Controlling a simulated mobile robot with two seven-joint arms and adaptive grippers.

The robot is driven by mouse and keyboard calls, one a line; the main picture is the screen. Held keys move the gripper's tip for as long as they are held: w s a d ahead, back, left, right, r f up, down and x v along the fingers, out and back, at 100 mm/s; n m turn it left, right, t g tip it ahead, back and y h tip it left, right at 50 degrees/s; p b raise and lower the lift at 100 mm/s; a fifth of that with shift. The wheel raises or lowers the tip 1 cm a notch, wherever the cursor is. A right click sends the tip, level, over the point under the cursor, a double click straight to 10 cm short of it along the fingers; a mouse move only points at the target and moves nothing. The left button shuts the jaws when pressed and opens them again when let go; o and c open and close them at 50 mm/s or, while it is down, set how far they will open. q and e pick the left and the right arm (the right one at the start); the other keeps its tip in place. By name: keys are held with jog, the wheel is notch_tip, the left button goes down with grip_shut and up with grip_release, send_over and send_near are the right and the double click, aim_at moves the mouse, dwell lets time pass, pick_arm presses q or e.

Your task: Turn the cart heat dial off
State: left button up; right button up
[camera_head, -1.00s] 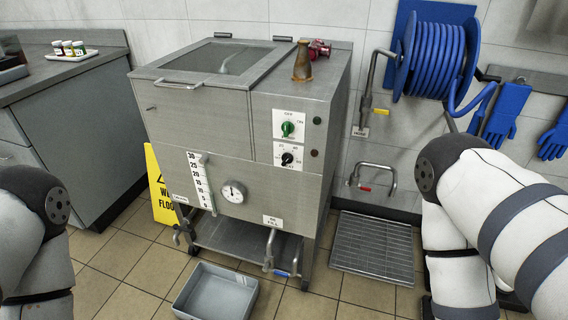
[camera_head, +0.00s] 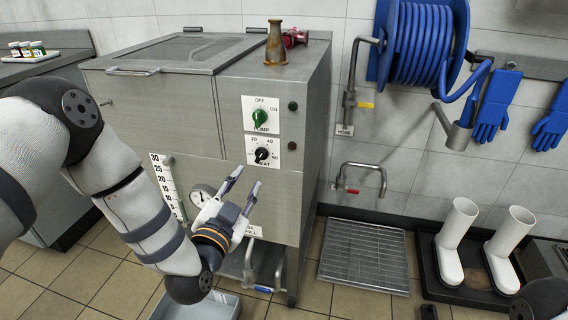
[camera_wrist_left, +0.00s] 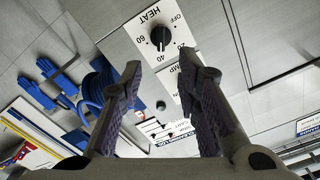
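The black heat dial (camera_head: 262,155) sits on a white plate on the steel cart's (camera_head: 200,119) front, below the green pump dial (camera_head: 260,118). In the left wrist view the heat dial (camera_wrist_left: 160,38) shows with OFF, 20, 40 and 60 around it; its white mark appears to point toward 40. My left gripper (camera_head: 244,184) is open and empty, in front of the cart, below the heat dial and apart from it. In the left wrist view its two fingers (camera_wrist_left: 159,68) stand apart, with the dial beyond their tips. My right gripper is not in view.
A gauge (camera_head: 201,195) is partly behind my left gripper. A rusty funnel-like piece (camera_head: 275,45) stands on the cart top. A floor grate (camera_head: 365,255), white boots (camera_head: 455,238) and a blue hose reel (camera_head: 425,45) are to the right. A grey bin (camera_head: 225,307) is on the floor.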

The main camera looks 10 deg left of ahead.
aim_at(259, 157)
pick_arm(q)
jog(key=w+b, duration=0.1)
jog(key=w, duration=0.9)
jog(key=shift+w, duration=0.35)
grip_shut()
